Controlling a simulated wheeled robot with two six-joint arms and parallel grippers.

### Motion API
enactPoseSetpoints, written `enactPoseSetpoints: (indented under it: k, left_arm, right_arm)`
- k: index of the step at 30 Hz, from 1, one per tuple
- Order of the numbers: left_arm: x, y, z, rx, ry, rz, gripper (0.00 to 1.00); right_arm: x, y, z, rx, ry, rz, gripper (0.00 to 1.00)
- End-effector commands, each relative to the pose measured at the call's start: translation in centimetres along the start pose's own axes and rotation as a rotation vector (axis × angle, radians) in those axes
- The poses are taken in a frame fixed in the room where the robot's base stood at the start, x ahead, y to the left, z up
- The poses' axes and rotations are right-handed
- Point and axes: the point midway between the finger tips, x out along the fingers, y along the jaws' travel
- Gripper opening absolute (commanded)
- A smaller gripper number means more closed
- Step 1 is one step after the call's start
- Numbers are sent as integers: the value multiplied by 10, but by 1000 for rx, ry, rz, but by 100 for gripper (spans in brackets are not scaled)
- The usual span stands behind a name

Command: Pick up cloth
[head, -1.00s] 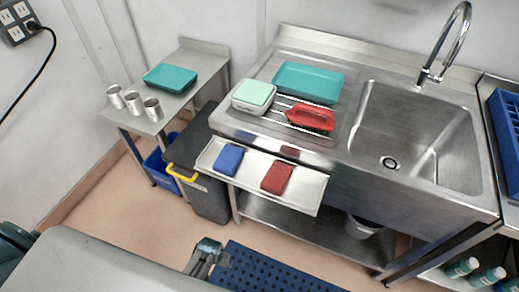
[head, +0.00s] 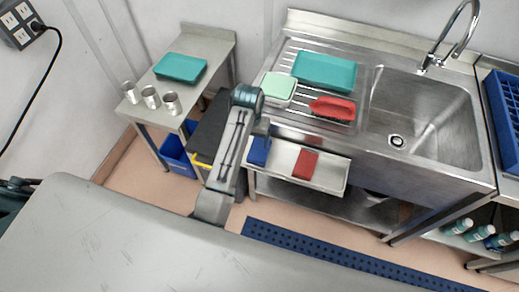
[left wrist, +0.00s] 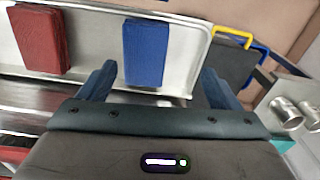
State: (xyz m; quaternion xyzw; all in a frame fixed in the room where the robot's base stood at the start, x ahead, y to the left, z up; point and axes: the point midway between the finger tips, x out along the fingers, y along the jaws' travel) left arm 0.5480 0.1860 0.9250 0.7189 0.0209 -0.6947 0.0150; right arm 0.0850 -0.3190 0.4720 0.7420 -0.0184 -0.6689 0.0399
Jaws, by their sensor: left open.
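A folded blue cloth (head: 259,151) lies on the left part of a narrow metal tray (head: 334,174) along the sink unit's front. A folded red cloth (head: 306,164) lies to its right on the same tray. My left gripper (head: 262,129) is open and empty over the tray's left end, by the blue cloth, and hides part of it. In the left wrist view, the blue cloth (left wrist: 145,52) shows beyond and between my two open fingers (left wrist: 159,72), apart from them. The red cloth (left wrist: 40,38) is off to the left there. My right gripper is out of view.
The sink basin (head: 425,115) is right. A side table with metal cups (head: 150,97) and a dark bin (head: 207,130) with a yellow handle stand left.

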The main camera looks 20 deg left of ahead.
Motion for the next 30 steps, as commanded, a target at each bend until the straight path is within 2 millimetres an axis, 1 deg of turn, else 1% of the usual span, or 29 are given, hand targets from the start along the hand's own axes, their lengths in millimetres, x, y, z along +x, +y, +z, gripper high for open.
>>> enactPoseSetpoints:
  k: [1,4,6,8,11,15,18,23,28,30]
  left_arm:
    - [-5,6,-10,4,-6,3,85]
    - [-11,16,-24,10,-22,6,85]
    - [-14,20,-29,13,-31,7,85]
    - [-12,22,-31,15,-36,7,85]
    - [1,23,-31,16,-41,6,85]
    - [24,22,-30,16,-39,5,85]
    - [35,23,-30,15,-38,6,85]
    - [44,23,-28,15,-38,7,85]
    - [66,23,-21,15,-41,6,85]
    - [78,23,-22,16,-39,6,85]
  right_arm:
    - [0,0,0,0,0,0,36]
    - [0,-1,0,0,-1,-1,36]
    - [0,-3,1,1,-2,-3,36]
    - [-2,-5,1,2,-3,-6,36]
    - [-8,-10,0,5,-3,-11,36]
    - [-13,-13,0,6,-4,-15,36]
    - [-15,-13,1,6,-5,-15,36]
    - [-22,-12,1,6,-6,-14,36]
    - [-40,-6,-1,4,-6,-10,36]
    - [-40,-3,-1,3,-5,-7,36]
